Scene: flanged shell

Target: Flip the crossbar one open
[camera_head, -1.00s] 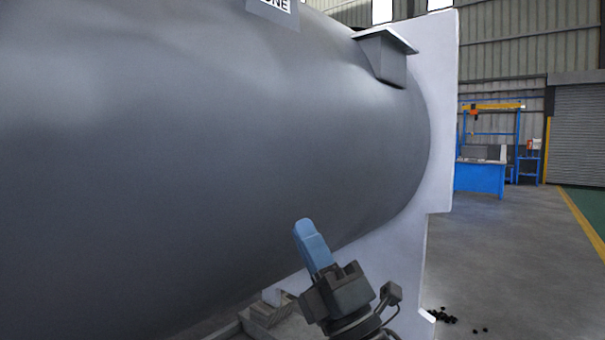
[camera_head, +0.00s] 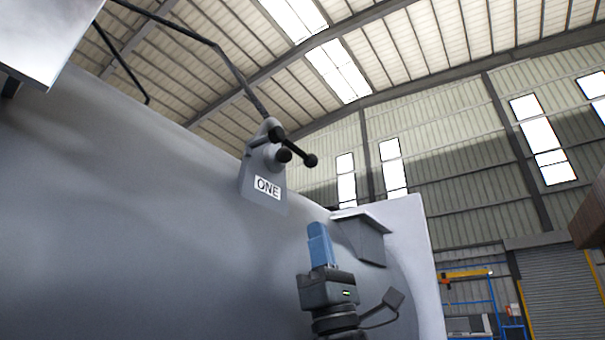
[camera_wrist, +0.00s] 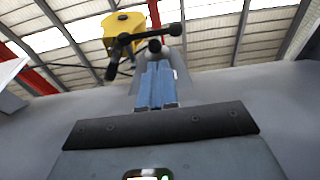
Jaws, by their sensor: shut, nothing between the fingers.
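The crossbar labelled ONE (camera_head: 283,156) is a dark bar with ball ends on a grey bracket on top of the large grey shell (camera_head: 130,200). Its plate reads "ONE". In the wrist view the dark crossbar (camera_wrist: 144,41) shows just beyond my fingertips, near the top middle. My gripper (camera_head: 317,228) has blue fingers pointing up and is shut and empty. In the head view it is below and to the right of the bracket, apart from it. The blue fingers (camera_wrist: 157,68) lie side by side in the wrist view, and they hide part of the bracket.
A grey box-like bracket (camera_head: 360,235) with a flat top stands on the shell behind my gripper. A thin dark rod (camera_head: 225,58) runs from the crossbar's bracket to the upper left. A yellow object (camera_wrist: 122,30) hangs overhead in the wrist view. Air right of the bracket is clear.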

